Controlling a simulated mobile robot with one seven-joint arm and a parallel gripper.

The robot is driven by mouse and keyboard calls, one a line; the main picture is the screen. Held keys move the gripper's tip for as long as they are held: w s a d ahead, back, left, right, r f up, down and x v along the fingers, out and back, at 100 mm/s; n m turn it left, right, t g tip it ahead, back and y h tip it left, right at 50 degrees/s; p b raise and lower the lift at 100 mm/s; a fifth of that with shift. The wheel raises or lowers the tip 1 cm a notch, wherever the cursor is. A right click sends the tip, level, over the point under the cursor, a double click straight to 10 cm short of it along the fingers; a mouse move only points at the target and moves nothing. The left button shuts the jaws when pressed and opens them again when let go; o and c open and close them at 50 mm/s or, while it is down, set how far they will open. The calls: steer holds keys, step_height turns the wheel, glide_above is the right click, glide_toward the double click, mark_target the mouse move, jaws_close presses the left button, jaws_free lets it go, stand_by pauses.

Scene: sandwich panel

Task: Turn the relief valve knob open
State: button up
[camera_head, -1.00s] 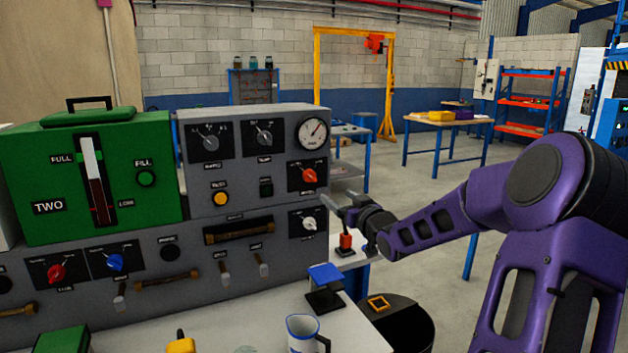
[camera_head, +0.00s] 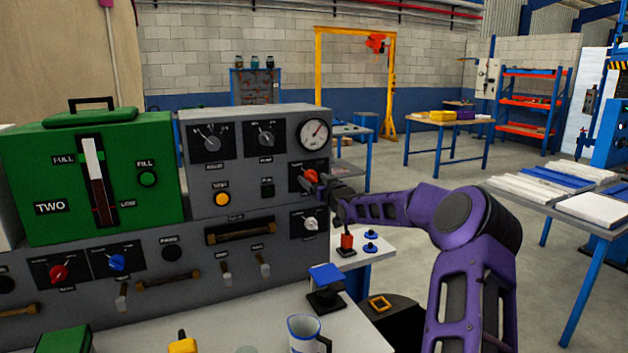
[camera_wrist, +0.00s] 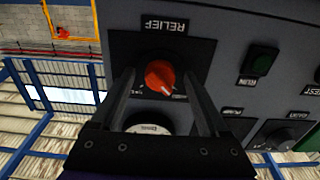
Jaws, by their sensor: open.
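The relief valve knob (camera_head: 311,177) is red-orange with a pale pointer line. It sits on a black plate on the grey panel, below the round gauge (camera_head: 314,134). In the wrist view the knob (camera_wrist: 160,76) appears under an upside-down RELIEF label, its pale line pointing down and slightly right. My gripper (camera_head: 324,184) is in front of the knob at the panel's right edge. In the wrist view my gripper (camera_wrist: 158,80) is open, one finger on each side of the knob. I cannot tell whether either finger touches it.
A white knob (camera_head: 311,224) sits below the relief knob. A red-topped switch (camera_head: 347,241) stands under my forearm. A blue-topped stand (camera_head: 325,276) and a mug (camera_head: 304,333) are on the bench.

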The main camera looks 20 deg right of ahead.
steer(key=shift+w, duration=0.15)
jaws_close()
stand_by(0.4)
